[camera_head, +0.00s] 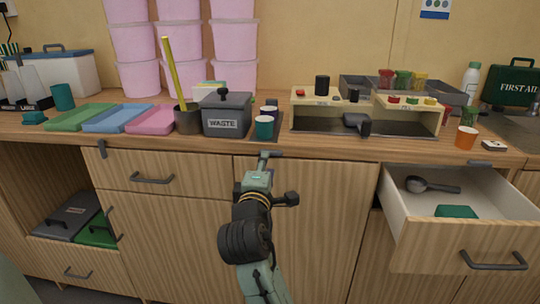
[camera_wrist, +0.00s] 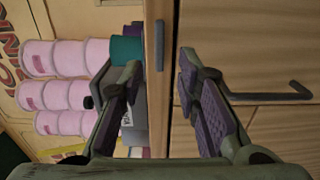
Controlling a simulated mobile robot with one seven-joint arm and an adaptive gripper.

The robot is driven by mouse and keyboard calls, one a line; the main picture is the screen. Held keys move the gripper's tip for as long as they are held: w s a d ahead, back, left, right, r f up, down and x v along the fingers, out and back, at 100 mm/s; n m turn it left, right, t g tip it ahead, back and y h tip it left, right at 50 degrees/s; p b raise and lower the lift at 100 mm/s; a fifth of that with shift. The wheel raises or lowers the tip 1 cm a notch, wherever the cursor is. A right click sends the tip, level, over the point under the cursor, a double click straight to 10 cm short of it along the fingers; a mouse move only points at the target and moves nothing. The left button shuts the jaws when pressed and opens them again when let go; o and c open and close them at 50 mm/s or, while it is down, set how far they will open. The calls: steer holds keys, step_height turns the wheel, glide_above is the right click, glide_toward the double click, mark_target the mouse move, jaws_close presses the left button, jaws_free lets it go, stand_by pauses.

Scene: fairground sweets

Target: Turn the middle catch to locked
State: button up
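The middle catch (camera_wrist: 159,46) is a small dark grey bar at the counter's front edge. In the wrist view it lies lengthwise along that edge, just beyond and between my fingertips. In the head view it is small, partly hidden by my gripper (camera_head: 265,160), and its exact angle is hard to tell. My gripper (camera_wrist: 161,64) is open, with its two purple-padded fingers apart on either side of the counter edge. Nothing is between the pads. Contact with the catch is not visible.
A left catch (camera_head: 102,149) hangs down at the counter edge; a right catch (camera_head: 480,163) lies flat along it. The right drawer (camera_head: 440,248) is open, with a ladle inside. A closed drawer's handle (camera_head: 152,180) protrudes left.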

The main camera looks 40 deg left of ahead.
mark_target(271, 152)
steer(key=shift+p+x, duration=0.3)
steer(key=shift+x, duration=2.45)
steer(key=shift+c, duration=0.5)
jaws_close()
